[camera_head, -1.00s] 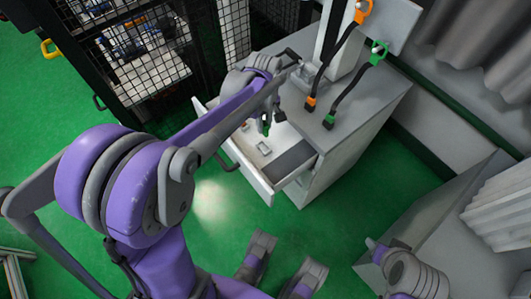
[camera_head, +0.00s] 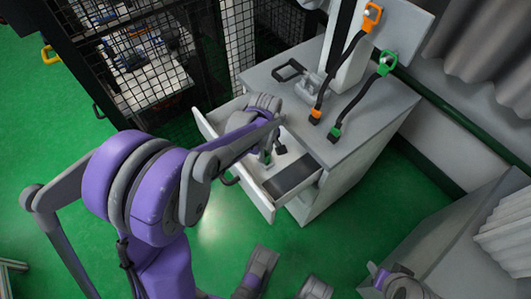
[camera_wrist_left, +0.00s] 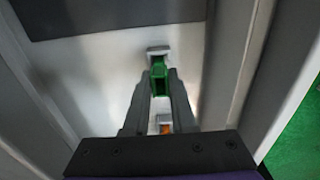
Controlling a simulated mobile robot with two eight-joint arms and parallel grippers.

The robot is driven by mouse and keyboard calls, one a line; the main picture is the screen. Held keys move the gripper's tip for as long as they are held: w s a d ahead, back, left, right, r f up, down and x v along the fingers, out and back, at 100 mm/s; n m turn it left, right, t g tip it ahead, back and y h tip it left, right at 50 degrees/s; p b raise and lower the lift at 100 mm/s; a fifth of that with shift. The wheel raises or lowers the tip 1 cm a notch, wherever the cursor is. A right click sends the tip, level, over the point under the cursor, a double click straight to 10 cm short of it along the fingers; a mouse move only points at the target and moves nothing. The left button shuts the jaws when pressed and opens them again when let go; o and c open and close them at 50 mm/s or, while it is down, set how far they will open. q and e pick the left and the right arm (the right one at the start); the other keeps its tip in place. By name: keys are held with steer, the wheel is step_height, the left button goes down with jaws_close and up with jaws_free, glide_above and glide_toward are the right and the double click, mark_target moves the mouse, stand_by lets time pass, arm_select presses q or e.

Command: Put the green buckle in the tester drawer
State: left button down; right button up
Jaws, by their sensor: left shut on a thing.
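The green buckle (camera_wrist_left: 159,77) is between the fingertips of my left gripper (camera_wrist_left: 158,88), which is shut on it. In the head view, my left gripper (camera_head: 268,156) is low over the open tester drawer (camera_head: 262,197), and my arm hides part of it. The wrist view shows the pale drawer floor (camera_wrist_left: 98,75) close beyond the buckle; whether the buckle touches it I cannot tell. A small grey piece (camera_wrist_left: 158,50) shows just past the buckle.
The grey tester cabinet (camera_head: 365,128) carries black straps with orange (camera_head: 315,116) and green (camera_head: 334,133) ends. A dark pad (camera_head: 292,174) covers the drawer's right part. A black mesh cage (camera_head: 130,60) stands left.

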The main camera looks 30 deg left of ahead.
arm_select(q)
steer(key=shift+f, duration=0.15)
steer(key=c, duration=0.7)
jaws_free()
steer(key=shift+c, duration=0.2)
steer(key=shift+r, duration=0.35)
step_height(320, 180, up, 11)
steer(key=p, duration=0.3)
steer(key=s+d+m+t, duration=0.2)
steer(key=s+d+m, duration=0.1)
steer(key=s+m, duration=0.3)
steer(key=s+d+m+t, duration=0.2)
steer(key=s+m, duration=0.5)
steer(key=s, duration=0.4)
steer(key=shift+s+d+f+m+t, duration=0.25)
steer(key=shift+d+f+m+t, duration=0.1)
steer(key=shift+d, duration=0.55)
